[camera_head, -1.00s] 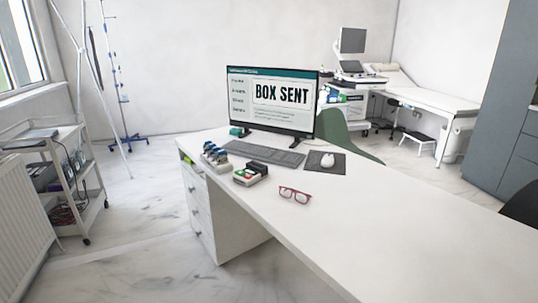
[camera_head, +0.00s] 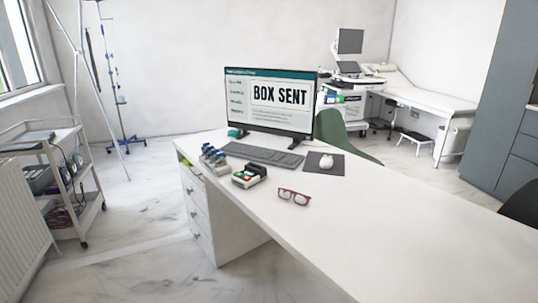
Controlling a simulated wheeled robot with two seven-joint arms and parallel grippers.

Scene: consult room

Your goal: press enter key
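A dark grey keyboard (camera_head: 263,154) lies on the white desk (camera_head: 350,220), in front of a monitor (camera_head: 269,101). The monitor shows the words "BOX SENT" under a teal bar. The single enter key is too small to make out at this distance. Neither of my grippers shows in the head view.
A white mouse (camera_head: 326,161) sits on a dark mat (camera_head: 314,169) right of the keyboard. Red glasses (camera_head: 294,197), a small device with green and red parts (camera_head: 249,176) and a holder of blue-topped items (camera_head: 213,157) lie nearer. A green chair (camera_head: 340,130) stands behind. The desk's right part is clear.

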